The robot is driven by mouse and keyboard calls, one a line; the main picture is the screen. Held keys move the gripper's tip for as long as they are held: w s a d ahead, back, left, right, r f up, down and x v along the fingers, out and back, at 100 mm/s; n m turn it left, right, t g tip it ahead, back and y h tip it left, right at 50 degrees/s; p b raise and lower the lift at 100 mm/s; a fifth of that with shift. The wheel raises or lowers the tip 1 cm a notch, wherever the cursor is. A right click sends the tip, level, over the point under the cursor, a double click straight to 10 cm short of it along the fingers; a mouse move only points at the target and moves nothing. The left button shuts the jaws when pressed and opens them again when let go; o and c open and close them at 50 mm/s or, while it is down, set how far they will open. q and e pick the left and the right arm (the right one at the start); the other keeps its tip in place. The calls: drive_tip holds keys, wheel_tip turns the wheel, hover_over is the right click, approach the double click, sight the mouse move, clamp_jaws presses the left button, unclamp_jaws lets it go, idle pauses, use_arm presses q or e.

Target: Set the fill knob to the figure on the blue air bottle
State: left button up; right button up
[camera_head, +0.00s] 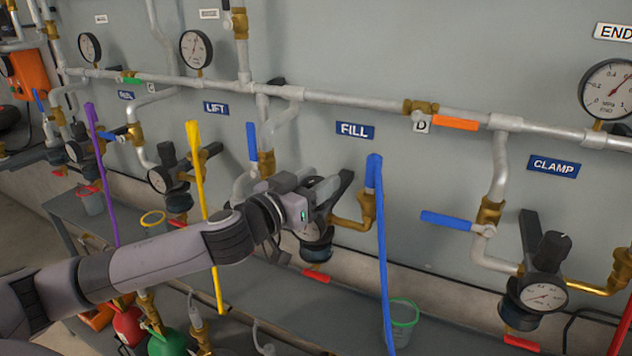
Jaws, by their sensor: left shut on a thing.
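The fill regulator (317,252) hangs on the wall pipework below and left of the blue FILL sign (355,130). Its dark bowl and red drain tap (316,275) show under my left gripper (316,194). My left gripper is shut at the top of this regulator, where the fill knob sits. I see no blue air bottle; a red bottle (127,325) and a green bottle (165,342) stand low at the left. My right gripper is not in view.
A blue hose (383,265) hangs just right of the regulator, and a yellow hose (204,215) hangs left of it. A clamp regulator (541,291) with a blue lever (447,220) is at the right. A green-rimmed bucket (403,318) stands below. Pipes run along the wall.

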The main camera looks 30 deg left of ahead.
use_arm(q)
drive_tip(key=shift+n+y, duration=0.3)
drive_tip(key=shift+y, duration=0.1)
drive_tip(key=n+y, duration=0.3)
drive_tip(key=y, duration=0.2)
drive_tip(key=shift+f+b, duration=0.1)
drive_tip(key=shift+b, duration=0.25)
drive_tip(key=n+y+b, duration=0.1)
drive_tip(key=n+y, duration=0.1)
drive_tip(key=y, duration=0.1)
drive_tip(key=shift+f+g, duration=0.1)
drive_tip(key=shift+g, duration=0.2)
drive_tip(key=n+g+y+b, duration=0.1)
drive_tip(key=n+y, duration=0.1)
drive_tip(key=n+g+y+b, duration=0.1)
drive_tip(key=n+y, duration=0.1)
drive_tip(key=y, duration=0.1)
drive_tip(key=shift+g, duration=0.3)
drive_tip(key=shift+n+g+y+b, duration=0.5)
drive_tip(key=shift+y+b, duration=0.1)
drive_tip(key=shift+y, duration=0.2)
drive_tip(key=shift+r, duration=0.2)
drive_tip(key=o, duration=0.9)
drive_tip(key=shift+o, duration=0.2)
